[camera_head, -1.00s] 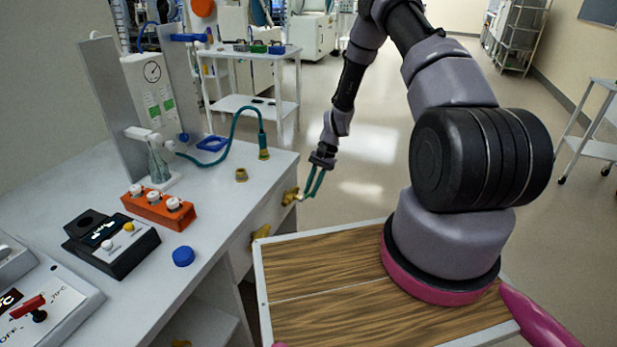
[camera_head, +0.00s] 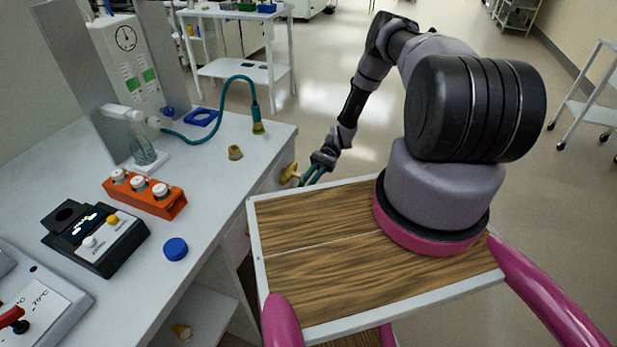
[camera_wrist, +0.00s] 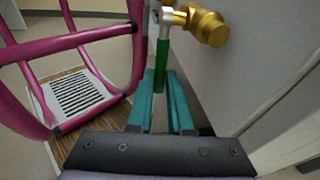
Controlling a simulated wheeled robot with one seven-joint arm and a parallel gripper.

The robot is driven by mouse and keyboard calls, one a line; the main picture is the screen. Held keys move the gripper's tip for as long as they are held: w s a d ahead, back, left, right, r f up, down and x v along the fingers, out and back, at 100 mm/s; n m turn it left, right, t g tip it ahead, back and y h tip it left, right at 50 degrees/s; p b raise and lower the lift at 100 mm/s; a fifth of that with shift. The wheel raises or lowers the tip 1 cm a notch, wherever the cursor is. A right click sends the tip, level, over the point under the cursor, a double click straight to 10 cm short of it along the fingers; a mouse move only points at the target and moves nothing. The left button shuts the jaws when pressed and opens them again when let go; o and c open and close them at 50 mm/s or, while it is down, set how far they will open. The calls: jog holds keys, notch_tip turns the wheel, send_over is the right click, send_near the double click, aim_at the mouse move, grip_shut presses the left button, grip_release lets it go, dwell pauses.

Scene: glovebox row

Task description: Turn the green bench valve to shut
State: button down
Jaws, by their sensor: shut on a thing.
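The green valve handle (camera_wrist: 161,66) shows in the wrist view as a straight lever. It hangs from a silver-coloured pivot on a brass valve body (camera_wrist: 208,26), which sticks out from the bench front. My gripper (camera_wrist: 161,74) has teal fingers, one on each side of the lever, and is shut on it. The lever points from the pivot back toward my gripper, roughly across the brass stub. In the head view my gripper (camera_head: 312,172) is low beside the bench's right side, and the brass valve (camera_head: 289,173) shows just left of it. The green handle is hidden there.
The bench top (camera_head: 215,180) holds an orange vial rack (camera_head: 145,194), a black device (camera_head: 92,238), a blue cap (camera_head: 175,248) and a teal hose (camera_head: 210,133). Another brass fitting (camera_head: 181,331) is low at the bench. Open floor lies beyond my gripper.

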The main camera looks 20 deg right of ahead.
jog(key=shift+s+a+f+g+y, duration=0.35)
jog(key=shift+s+g+y, duration=0.1)
jog(key=shift+g+y, duration=0.3)
jog(key=shift+s, duration=0.1)
jog(key=c, duration=0.8)
grip_release()
jog(key=shift+c, duration=0.2)
jog(key=v, duration=1)
jog(key=shift+w+d, duration=0.3)
